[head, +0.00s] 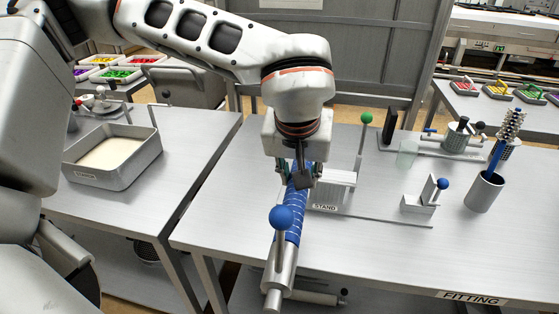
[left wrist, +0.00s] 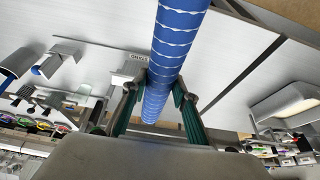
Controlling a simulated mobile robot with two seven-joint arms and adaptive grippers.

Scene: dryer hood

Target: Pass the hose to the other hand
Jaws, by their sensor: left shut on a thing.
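The blue hose (head: 294,212) with white bands lies in my left gripper (head: 302,178), above the front edge of the fitting table. A grey metal fitting (head: 281,268) with a blue-ball lever (head: 281,217) is at its near end, toward the camera. In the left wrist view the hose (left wrist: 178,35) runs between the green-padded fingers of my left gripper (left wrist: 154,88), which is shut on it. The far part of the hose is hidden behind the gripper in the head view. My right gripper is not in view.
A metal stand (head: 335,187) with a green-ball lever is just behind the hose. A small blue-ball clamp (head: 421,203) and a cup (head: 484,193) holding a brush are to the right. A starch tray (head: 115,160) is on the left table. The table's front right is clear.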

